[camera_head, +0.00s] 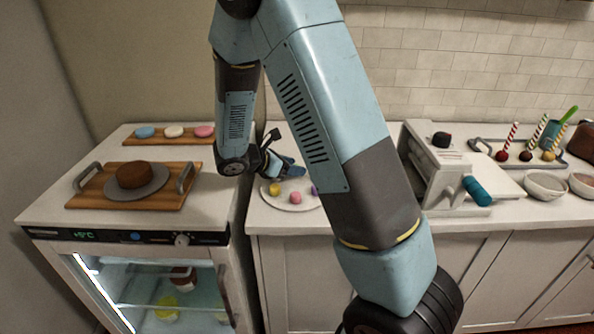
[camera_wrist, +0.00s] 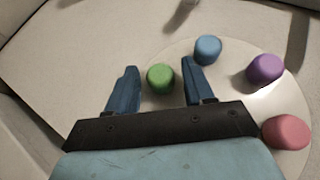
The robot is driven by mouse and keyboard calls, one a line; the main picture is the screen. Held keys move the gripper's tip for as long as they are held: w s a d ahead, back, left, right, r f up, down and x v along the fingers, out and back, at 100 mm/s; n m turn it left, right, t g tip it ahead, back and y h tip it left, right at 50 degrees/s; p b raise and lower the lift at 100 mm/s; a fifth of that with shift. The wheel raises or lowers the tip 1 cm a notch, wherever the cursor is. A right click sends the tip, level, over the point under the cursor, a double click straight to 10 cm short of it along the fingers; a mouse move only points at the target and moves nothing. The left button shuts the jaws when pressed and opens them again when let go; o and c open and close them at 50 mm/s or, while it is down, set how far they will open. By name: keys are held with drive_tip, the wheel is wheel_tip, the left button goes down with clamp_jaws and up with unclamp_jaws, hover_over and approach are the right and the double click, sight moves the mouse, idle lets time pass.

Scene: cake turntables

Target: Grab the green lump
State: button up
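The green lump (camera_wrist: 160,78) is a small rounded cylinder near the edge of a pale round plate (camera_wrist: 228,98), seen in the wrist view. My gripper (camera_wrist: 158,78) is open, with its two blue fingers on either side of the green lump, which appears between the fingertips with gaps on both sides. Whether the fingers are down at its height I cannot tell. In the head view my gripper (camera_head: 270,160) is above the plate (camera_head: 292,206), and I cannot make out the green lump there.
A blue lump (camera_wrist: 208,50), a purple lump (camera_wrist: 264,69) and a pink lump (camera_wrist: 286,132) share the plate; a yellow lump (camera_head: 274,189) shows in the head view. A white machine (camera_head: 432,165) stands right of my arm. A board with a brown cake (camera_head: 135,175) is at left.

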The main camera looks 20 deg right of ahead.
drive_tip(key=c, duration=0.9)
drive_tip(key=shift+o, duration=0.2)
drive_tip(key=shift+r, duration=0.1)
